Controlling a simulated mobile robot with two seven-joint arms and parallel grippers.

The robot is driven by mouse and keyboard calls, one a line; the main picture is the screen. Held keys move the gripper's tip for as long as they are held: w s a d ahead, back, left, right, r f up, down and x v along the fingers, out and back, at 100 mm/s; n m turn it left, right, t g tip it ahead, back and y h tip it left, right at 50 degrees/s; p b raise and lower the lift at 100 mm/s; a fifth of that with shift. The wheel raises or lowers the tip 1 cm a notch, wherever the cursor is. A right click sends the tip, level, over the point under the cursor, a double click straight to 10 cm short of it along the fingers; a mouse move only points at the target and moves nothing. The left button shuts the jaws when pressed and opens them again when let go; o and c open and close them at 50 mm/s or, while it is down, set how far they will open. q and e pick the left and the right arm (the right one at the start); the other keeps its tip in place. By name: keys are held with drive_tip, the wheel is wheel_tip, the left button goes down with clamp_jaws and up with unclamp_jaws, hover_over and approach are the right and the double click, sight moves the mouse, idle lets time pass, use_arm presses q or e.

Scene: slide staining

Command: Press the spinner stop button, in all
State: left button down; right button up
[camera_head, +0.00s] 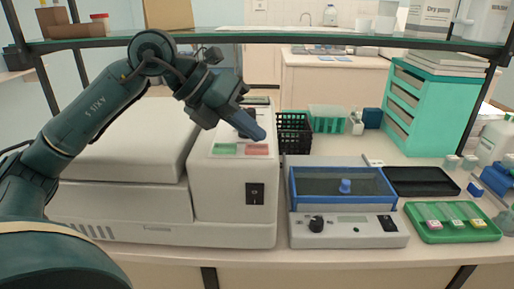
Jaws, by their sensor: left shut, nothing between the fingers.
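The spinner (130,215) is a large off-white machine with a closed lid (135,140) on the left of the bench. Its raised right part carries a green button (225,149) and a red button (257,150) on the sloped top, and a black switch (255,193) on the front. My left gripper (262,135) is shut and empty. It reaches in from the left, with its fingertips just above the red button in the picture; I cannot tell if they touch. Part of the panel behind the buttons is hidden by the gripper. My right gripper is not in view.
A blue-rimmed device with a knob (317,225) stands right of the spinner. Further right are a black tray (425,183) and a green tray (455,232) with several small items. A black basket (293,134) and a teal rack (415,105) stand behind. A glass shelf (300,39) spans above.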

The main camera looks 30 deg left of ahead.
sight(250, 148)
use_arm(q)
drive_tip(key=shift+f+b, duration=0.3)
drive_tip(key=shift+f, duration=0.25)
idle(0.4)
drive_tip(key=shift+r, duration=0.15)
idle(0.3)
drive_tip(key=shift+r+p, duration=0.65)
drive_tip(key=shift+p, duration=0.05)
wheel_tip(250, 148, up, 5)
drive_tip(key=p, duration=0.5)
idle(0.6)
